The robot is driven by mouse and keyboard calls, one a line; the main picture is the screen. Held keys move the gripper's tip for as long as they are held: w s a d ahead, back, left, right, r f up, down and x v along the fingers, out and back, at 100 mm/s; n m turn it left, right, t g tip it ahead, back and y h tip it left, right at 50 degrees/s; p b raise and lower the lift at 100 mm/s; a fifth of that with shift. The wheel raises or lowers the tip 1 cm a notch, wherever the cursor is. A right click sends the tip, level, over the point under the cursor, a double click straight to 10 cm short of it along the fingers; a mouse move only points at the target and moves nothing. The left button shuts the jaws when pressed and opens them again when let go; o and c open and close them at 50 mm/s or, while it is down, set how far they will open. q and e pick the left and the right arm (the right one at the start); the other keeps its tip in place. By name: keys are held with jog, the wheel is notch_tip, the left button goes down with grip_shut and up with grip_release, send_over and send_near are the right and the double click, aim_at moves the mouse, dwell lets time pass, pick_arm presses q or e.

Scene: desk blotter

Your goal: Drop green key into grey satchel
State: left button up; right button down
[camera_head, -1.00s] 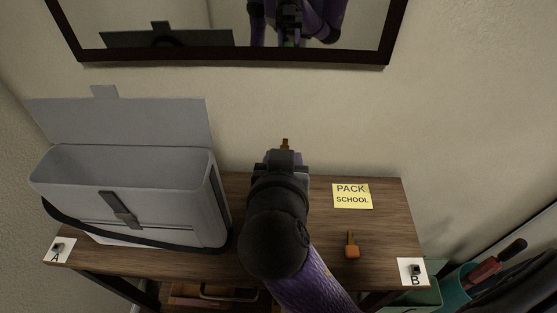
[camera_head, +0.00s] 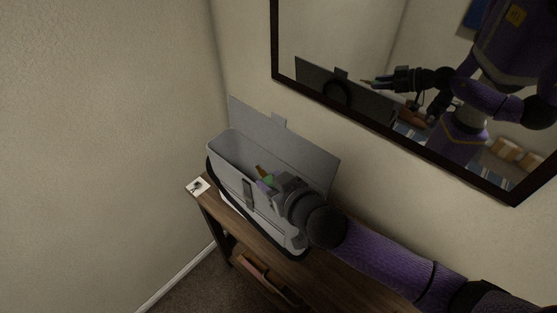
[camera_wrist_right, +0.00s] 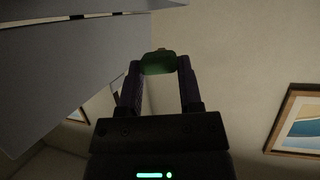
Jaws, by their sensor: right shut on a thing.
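The grey satchel (camera_head: 228,150) stands on the wooden table with its flap raised at the back and its top open. My right gripper (camera_head: 264,182) is over the satchel's opening, its arm coming in from the right. It is shut on the green key, whose green head (camera_wrist_right: 159,63) shows between the two fingers in the right wrist view. In the head view the key (camera_head: 268,181) shows as a green head with a brassy tip pointing up and left. The gripper hides part of the satchel's inside. My left gripper is not seen directly.
The wooden table (camera_head: 345,285) runs to the lower right under my arm. A white card (camera_head: 197,187) lies at its left corner. A dark-framed mirror (camera_head: 390,138) hangs on the wall behind, reflecting me. A framed picture (camera_wrist_right: 302,122) shows in the wrist view.

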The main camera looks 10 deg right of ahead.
pick_arm(q)
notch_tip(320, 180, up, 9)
jog(key=p, duration=0.7)
pick_arm(e)
jog(key=s+d+r+n+g+y, duration=0.1)
jog(key=s+d+n+g+y, duration=0.15)
jog(key=d, duration=0.55)
pick_arm(q)
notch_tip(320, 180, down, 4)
jog(key=b, duration=0.4)
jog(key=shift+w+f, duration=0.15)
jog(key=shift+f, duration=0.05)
pick_arm(e)
jog(key=shift+n+t+y, duration=0.25)
jog(key=shift+t+y, duration=0.1)
jog(key=shift+t, duration=0.1)
jog(key=f, duration=0.4)
jog(key=shift+s+d+f, duration=0.2)
jog(key=shift+d, duration=0.05)
jog(key=shift+c, duration=0.9)
grip_release()
pick_arm(q)
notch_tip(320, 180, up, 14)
jog(key=p, duration=1.4)
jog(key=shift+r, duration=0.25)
pick_arm(e)
notch_tip(320, 180, up, 14)
